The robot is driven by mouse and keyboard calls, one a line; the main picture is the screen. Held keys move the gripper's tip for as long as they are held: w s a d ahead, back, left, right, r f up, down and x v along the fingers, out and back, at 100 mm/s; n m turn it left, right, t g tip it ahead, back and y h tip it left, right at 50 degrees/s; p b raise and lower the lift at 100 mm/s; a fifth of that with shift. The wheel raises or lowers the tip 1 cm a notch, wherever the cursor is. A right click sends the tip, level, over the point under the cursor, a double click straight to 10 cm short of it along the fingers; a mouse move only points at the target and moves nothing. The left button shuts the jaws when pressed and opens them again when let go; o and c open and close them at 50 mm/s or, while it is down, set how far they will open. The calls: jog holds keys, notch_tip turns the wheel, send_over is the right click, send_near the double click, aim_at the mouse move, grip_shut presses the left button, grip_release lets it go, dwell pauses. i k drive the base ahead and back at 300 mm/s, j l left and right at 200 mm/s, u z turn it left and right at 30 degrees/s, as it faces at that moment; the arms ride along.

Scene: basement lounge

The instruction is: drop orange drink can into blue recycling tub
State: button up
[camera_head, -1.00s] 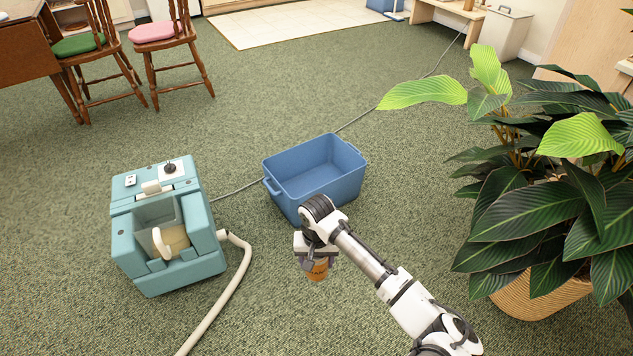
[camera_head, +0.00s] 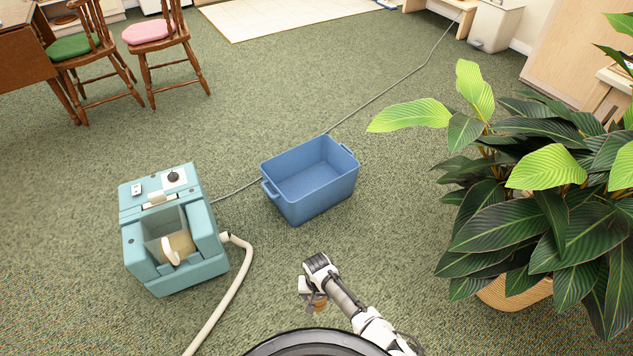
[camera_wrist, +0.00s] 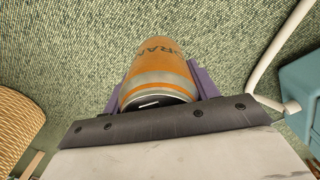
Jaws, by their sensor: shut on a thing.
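The orange drink can (camera_wrist: 160,62) is held between the purple-lined fingers of my gripper in the wrist view, with carpet beyond it. In the head view my gripper (camera_head: 312,300) is low in the middle of the picture. Only a small part of the can (camera_head: 320,304) shows there, the rest being hidden behind my gripper. The blue recycling tub (camera_head: 322,203) stands on the carpet beyond my gripper, apart from it. The tub is upright, open at the top, and looks empty inside.
A teal carpet-cleaning machine (camera_head: 205,262) stands left of the tub, with a pale hose (camera_head: 226,308) on the floor. A large leafy plant (camera_head: 505,215) in a woven pot (camera_head: 515,292) is at the right. A grey cord (camera_head: 385,94) runs behind the tub. Open carpet lies around the tub.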

aim_at(310, 180)
jog(key=i+j+z, duration=0.1)
jog(key=i+z, duration=0.2)
jog(key=i+j+z, duration=0.3)
jog(key=i+l+z, duration=0.2)
jog(key=i, duration=0.9)
jog(key=i+l+u, duration=0.1)
jog(key=i+u, duration=0.2)
jog(key=i+l+u, duration=0.35)
jog(key=i+j, duration=0.1)
